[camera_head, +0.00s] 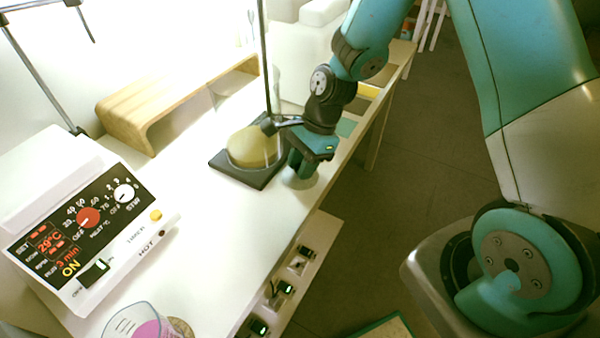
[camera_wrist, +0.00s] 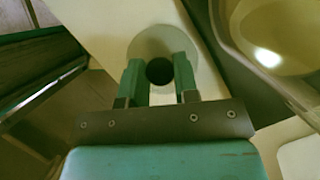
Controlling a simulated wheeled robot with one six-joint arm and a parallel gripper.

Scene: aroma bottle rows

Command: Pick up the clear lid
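The clear lid (camera_wrist: 189,41) is a pale see-through disc with a dark round knob (camera_wrist: 159,71) in the wrist view. It lies on the white bench top close to the bench's edge. My gripper (camera_wrist: 158,66) is right over the lid, one teal finger on each side of the knob. The fingers are apart, with the knob filling most of the gap; I cannot tell whether they press on it. In the head view my gripper (camera_head: 303,164) points down at the bench edge and hides most of the lid.
Just left of my gripper, a glass vessel with yellow contents (camera_head: 252,146) stands on a black base (camera_head: 231,172) with an upright rod. A wooden riser (camera_head: 150,108), a white heater unit (camera_head: 85,215) and a beaker of pink liquid (camera_head: 140,322) share the bench. Open floor lies to the right.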

